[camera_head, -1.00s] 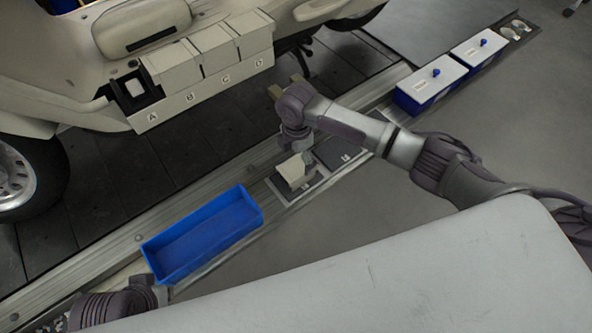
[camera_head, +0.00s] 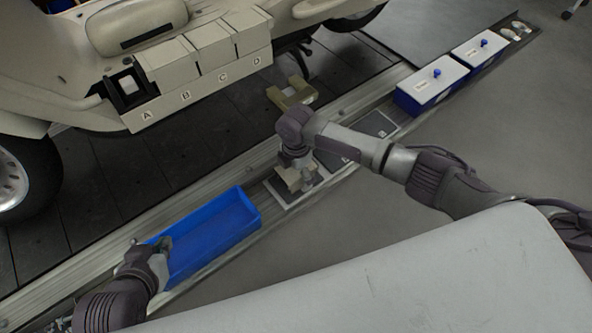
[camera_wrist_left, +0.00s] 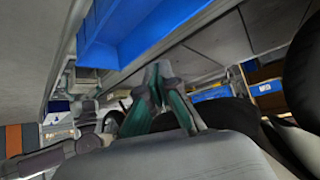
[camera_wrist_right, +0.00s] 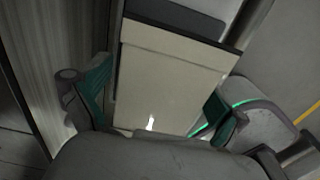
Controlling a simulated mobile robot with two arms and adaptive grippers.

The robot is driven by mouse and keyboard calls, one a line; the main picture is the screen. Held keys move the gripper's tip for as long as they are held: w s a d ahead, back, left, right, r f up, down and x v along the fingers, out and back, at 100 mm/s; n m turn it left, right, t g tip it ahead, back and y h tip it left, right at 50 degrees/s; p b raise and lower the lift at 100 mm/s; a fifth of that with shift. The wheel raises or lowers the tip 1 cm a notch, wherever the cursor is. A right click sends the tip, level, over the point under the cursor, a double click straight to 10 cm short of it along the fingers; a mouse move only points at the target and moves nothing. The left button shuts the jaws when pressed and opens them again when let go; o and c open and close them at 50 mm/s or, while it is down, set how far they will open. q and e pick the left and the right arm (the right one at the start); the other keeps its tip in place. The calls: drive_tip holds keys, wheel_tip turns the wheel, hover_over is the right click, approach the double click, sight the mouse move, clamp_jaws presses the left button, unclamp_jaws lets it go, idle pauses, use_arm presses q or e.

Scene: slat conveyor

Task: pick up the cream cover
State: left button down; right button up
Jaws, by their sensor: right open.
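The cream cover (camera_head: 288,178) lies at the dark-framed pad on the rail, right of the blue bin, partly hidden by my right gripper (camera_head: 298,184). In the right wrist view the cover (camera_wrist_right: 165,85) is a pale flat panel with a dark far edge. It lies between the spread fingers of my right gripper (camera_wrist_right: 155,112); whether they touch it I cannot tell. My left gripper (camera_head: 160,246) is at the left end of the blue bin. In the left wrist view its fingers (camera_wrist_left: 157,75) meet at the tips, with nothing visible between them.
The empty blue bin (camera_head: 213,233) sits on the rail. A cream scooter (camera_head: 60,70) stands behind with a row of boxes labelled A to D; box A (camera_head: 127,88) is open, the others covered. Two white-lidded blue boxes (camera_head: 433,87) stand at right. The pale table (camera_head: 400,280) fills the front.

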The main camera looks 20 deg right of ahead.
drive_tip(key=shift+c, duration=0.3)
drive_tip(key=c, duration=1.2)
drive_tip(key=shift+r, duration=0.2)
